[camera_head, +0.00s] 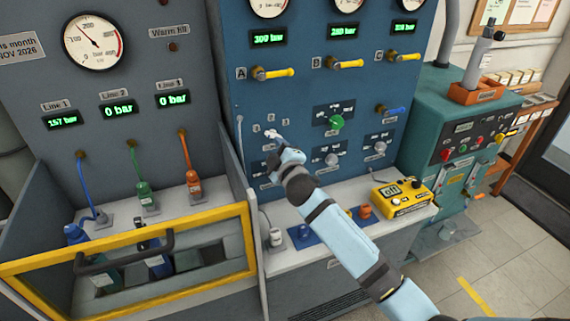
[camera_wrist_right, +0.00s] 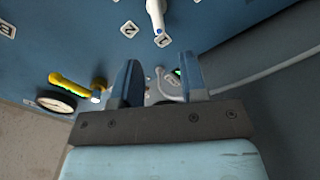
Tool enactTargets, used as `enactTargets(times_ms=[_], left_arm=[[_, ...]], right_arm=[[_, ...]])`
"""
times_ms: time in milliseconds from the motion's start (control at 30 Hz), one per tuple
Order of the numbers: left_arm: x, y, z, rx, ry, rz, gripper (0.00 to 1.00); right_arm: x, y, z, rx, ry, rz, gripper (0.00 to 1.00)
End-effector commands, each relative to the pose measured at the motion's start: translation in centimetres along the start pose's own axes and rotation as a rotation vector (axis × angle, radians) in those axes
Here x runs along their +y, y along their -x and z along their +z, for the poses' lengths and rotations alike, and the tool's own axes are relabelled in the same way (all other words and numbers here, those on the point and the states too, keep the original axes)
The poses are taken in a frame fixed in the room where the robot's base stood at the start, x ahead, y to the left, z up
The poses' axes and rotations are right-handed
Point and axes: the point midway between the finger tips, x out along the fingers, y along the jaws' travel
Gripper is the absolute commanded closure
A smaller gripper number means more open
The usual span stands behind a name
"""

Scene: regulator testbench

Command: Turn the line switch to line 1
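The line switch has a white lever handle (camera_head: 272,134) on the blue panel, among small numbered tags. The switch's base is out of that view. My right gripper (camera_wrist_right: 160,75) is open and empty, its fingers apart from the handle. My left gripper is not in view.
Yellow valve levers (camera_head: 273,73) stick out above the switch. A green knob (camera_head: 337,122) and grey knobs sit to the right. Below, a shelf holds a yellow meter (camera_head: 403,198). A yellow-framed guard (camera_head: 200,222) with bottles behind it stands at the left.

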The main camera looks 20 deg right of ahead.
Motion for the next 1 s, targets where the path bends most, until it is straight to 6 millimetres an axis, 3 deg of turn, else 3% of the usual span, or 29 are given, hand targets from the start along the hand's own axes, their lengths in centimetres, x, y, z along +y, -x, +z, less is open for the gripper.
enactTargets(times_ms=[100, 333, 900, 1000], left_arm=[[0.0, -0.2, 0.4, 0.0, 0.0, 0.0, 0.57], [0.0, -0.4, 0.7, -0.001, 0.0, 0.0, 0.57], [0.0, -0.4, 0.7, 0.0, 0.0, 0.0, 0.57], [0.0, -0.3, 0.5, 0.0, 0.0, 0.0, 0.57]], right_arm=[[-0.2, 2.8, 0.1, 0.001, 0.001, -0.001, 0.61], [-0.1, 6.1, 0.1, -0.001, 0.001, -0.001, 0.61], [0.0, 6.9, 0.0, -0.001, 0.001, -0.001, 0.61], [-0.9, 7.5, 0.4, -0.006, -0.021, -0.021, 0.61]])
